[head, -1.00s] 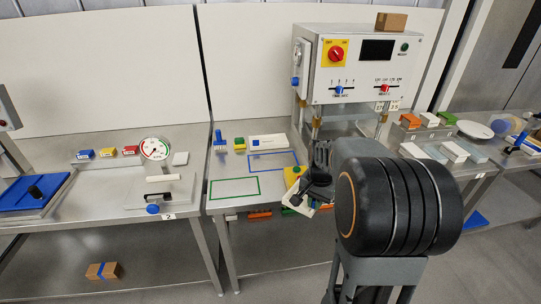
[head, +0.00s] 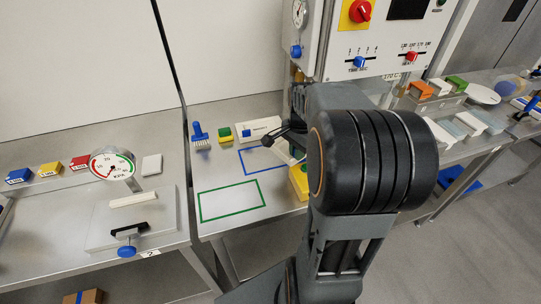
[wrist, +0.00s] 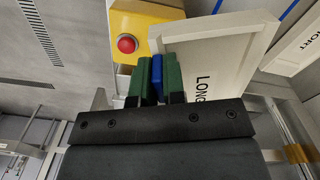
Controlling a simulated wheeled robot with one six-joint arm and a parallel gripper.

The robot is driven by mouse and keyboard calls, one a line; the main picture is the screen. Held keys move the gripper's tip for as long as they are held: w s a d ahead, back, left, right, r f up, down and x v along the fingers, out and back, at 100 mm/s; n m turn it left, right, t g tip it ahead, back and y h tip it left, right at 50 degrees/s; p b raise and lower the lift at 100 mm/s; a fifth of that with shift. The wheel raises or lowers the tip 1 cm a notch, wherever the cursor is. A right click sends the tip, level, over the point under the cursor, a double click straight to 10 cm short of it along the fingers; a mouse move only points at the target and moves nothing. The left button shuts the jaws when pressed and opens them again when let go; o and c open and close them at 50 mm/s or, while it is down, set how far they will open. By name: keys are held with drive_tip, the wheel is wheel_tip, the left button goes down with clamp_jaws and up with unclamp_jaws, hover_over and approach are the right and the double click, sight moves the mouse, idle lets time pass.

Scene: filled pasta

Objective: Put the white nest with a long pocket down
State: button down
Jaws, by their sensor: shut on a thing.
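The white nest marked LONG (wrist: 215,60) is in my gripper (wrist: 158,78). The green-tipped fingers are shut on its blue grip (wrist: 157,68). The nest looks tilted in the wrist view. In the head view only a pale strip of it (head: 287,151) shows by my gripper (head: 284,138); my arm hides the rest. It appears above the blue outline (head: 249,163) on the steel table; I cannot tell the gap. The green outline (head: 230,201), to the front left, is empty.
Another white nest (head: 258,129) lies behind the outlines; its SHORT lettering shows in the wrist view (wrist: 310,42). A yellow box with a red button (wrist: 127,44) stands close to my gripper. A brush (head: 200,137) and a green-and-yellow block (head: 224,134) stand at the back left.

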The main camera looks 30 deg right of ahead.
sight(285, 151)
drive_tip(key=w, duration=0.1)
drive_tip(key=w+a+f, duration=0.1)
drive_tip(key=w, duration=0.1)
drive_tip(key=w+f, duration=0.1)
drive_tip(key=shift+w+a+p, duration=0.2)
drive_tip(key=shift+w+p, duration=0.05)
drive_tip(key=shift+p, duration=0.1)
drive_tip(key=w+f, duration=0.2)
drive_tip(key=w+a+f, duration=0.1)
drive_tip(key=w+f, duration=0.1)
drive_tip(key=f, duration=0.1)
drive_tip(key=shift+w+a+f, duration=0.1)
drive_tip(key=shift+w+a, duration=0.05)
drive_tip(key=shift+w+f+p, duration=0.3)
drive_tip(key=shift+f, duration=1.7)
drive_tip(key=c, duration=1.7)
unclamp_jaws()
drive_tip(key=shift+f, duration=0.15)
drive_tip(key=o, duration=0.5)
